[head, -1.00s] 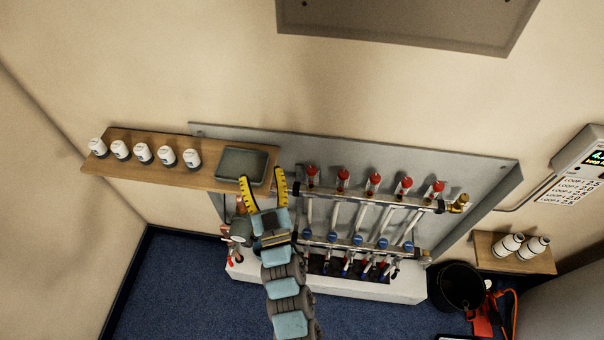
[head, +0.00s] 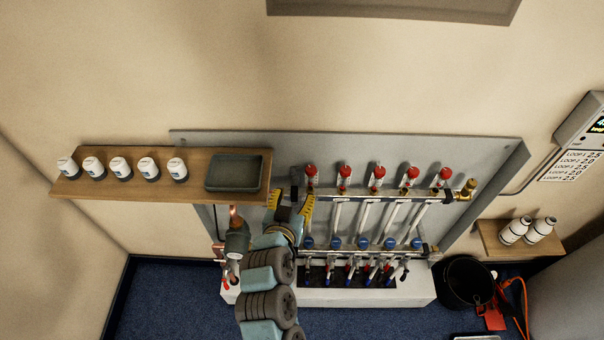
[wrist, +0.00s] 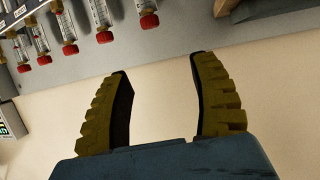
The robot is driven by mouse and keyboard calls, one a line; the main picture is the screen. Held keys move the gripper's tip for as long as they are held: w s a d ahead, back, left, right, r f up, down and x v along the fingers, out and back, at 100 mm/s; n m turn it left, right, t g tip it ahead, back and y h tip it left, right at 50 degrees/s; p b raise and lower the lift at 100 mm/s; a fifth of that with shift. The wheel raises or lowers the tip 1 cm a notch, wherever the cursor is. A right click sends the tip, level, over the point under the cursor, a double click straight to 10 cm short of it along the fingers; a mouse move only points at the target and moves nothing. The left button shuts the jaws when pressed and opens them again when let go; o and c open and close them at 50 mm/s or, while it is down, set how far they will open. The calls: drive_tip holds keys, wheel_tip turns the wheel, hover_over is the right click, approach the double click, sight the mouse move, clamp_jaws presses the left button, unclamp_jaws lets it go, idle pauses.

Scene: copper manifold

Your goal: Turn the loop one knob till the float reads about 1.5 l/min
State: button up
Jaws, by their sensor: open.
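The copper manifold's upper bar (head: 378,195) carries a row of red-capped flow meters, the leftmost red cap (head: 311,170) nearest my gripper. A row of blue knobs sits on the lower bar, the leftmost blue knob (head: 308,243) just right of my wrist. Which of these is loop one's knob I cannot tell, and no float reading is legible. My gripper (head: 290,198) is open and empty at the upper bar's left end, just below the leftmost meter in the picture. In the wrist view, my open fingers (wrist: 162,68) have only wall between them; several red caps (wrist: 70,49) show upper left, apart from them.
A copper-piped pump (head: 237,243) stands beside my arm. A wall display (head: 590,120) with loop labels (head: 573,165) is far right, above a black bucket (head: 462,283).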

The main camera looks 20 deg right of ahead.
sight(310, 170)
drive_tip(key=shift+m+g, duration=0.3)
drive_tip(key=shift+g, duration=0.1)
drive_tip(key=x, duration=0.5)
drive_tip(key=p+x, duration=0.1)
drive_tip(key=x, duration=1.1)
drive_tip(key=shift+s+d+f, duration=0.2)
drive_tip(key=shift+d+f, duration=0.05)
drive_tip(key=shift+d, duration=0.2)
clamp_jaws()
